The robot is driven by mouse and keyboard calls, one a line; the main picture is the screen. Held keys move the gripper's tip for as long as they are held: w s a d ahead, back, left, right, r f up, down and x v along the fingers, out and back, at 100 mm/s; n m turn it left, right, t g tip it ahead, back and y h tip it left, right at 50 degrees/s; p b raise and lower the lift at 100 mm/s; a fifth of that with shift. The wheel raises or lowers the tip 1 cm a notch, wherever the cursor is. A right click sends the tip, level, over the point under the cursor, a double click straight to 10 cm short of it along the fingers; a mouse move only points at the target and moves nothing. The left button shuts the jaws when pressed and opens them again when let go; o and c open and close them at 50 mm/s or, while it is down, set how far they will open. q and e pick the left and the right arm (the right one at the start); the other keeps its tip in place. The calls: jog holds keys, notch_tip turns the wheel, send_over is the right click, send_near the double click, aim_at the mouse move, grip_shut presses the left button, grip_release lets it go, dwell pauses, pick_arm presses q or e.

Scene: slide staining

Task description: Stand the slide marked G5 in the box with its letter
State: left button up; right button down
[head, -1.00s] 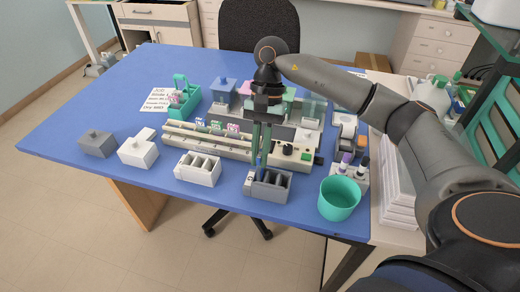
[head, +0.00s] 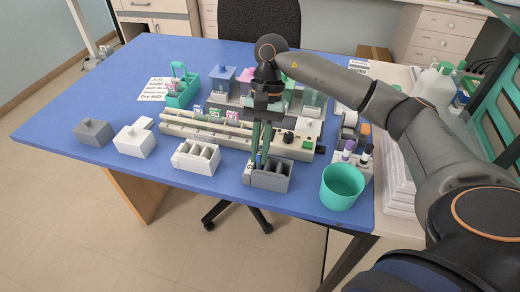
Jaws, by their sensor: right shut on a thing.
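My right gripper (head: 259,155) points down over the dark grey slotted box (head: 270,184) at the front of the blue table. It is shut on a thin slide, mostly hidden by the fingers; a small blue bit shows at the fingertips, and no marking can be read. The slide's lower end is at the box's left part; I cannot tell how deep it is in a slot. A white slotted box (head: 194,160) stands to the left. Letters on the boxes are too small to read. My left gripper is not in view.
Several slides with coloured labels (head: 215,114) stand on the long pale staining rack (head: 180,128) behind. A teal rack (head: 182,92) is at the back left. A teal cup (head: 341,187) stands close right of the grey box.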

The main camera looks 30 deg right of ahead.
jog(key=shift+f+b, duration=0.3)
jog(key=shift+b, duration=0.15)
dwell(0.5)
jog(key=c, duration=0.8)
grip_release()
jog(key=shift+c, duration=0.2)
jog(key=v, duration=0.5)
jog(key=shift+w+r+b, duration=0.1)
jog(key=shift+r+b, duration=0.1)
jog(key=shift+b, duration=0.1)
jog(key=p+v, duration=0.2)
jog(key=v, duration=0.5)
